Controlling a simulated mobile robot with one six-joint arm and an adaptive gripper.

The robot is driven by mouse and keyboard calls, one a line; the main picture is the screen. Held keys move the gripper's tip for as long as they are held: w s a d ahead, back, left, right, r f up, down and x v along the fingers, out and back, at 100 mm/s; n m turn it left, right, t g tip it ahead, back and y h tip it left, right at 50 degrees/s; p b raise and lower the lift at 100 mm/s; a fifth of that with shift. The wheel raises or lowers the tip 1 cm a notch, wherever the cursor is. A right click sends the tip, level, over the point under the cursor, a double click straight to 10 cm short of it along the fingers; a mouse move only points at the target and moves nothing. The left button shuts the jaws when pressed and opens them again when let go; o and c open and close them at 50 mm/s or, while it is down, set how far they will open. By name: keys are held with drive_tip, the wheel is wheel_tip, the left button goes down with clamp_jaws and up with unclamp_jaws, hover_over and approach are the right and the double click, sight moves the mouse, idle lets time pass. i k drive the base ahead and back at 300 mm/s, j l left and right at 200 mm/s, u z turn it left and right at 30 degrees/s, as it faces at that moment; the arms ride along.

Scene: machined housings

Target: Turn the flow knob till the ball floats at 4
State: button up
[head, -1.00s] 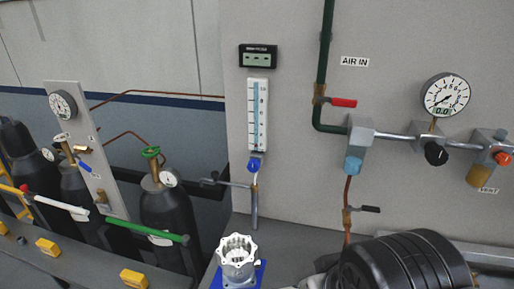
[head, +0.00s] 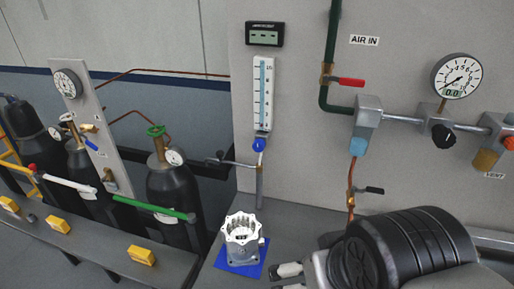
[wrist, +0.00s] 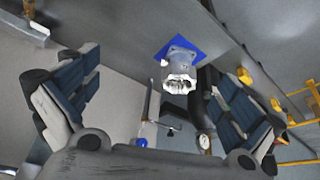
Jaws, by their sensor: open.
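The flow meter (head: 262,95) is a tall white tube with a blue scale on the grey panel. I cannot make out the ball in it. The blue flow knob (head: 259,145) sits at its lower end; a blue round knob also shows low in the wrist view (wrist: 141,142). My gripper (head: 288,278) shows at the bottom of the head view, below and right of the knob and apart from it. In the wrist view my gripper (wrist: 158,72) has its two fingers spread wide, with nothing held between them.
A machined housing (head: 242,238) stands on a blue mat (head: 226,267) below the meter. A small digital display (head: 264,34) is above it. A pipe with a lever (head: 240,164) runs beside the knob. Gas cylinders (head: 170,195) stand left; a gauge (head: 456,76) and valves are right.

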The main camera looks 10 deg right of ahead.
sight(259, 146)
drive_tip(key=k+j+z, duration=0.25)
drive_tip(key=z, duration=0.15)
drive_tip(key=k+j+z, duration=0.2)
drive_tip(key=z, duration=0.15)
drive_tip(key=k, duration=0.05)
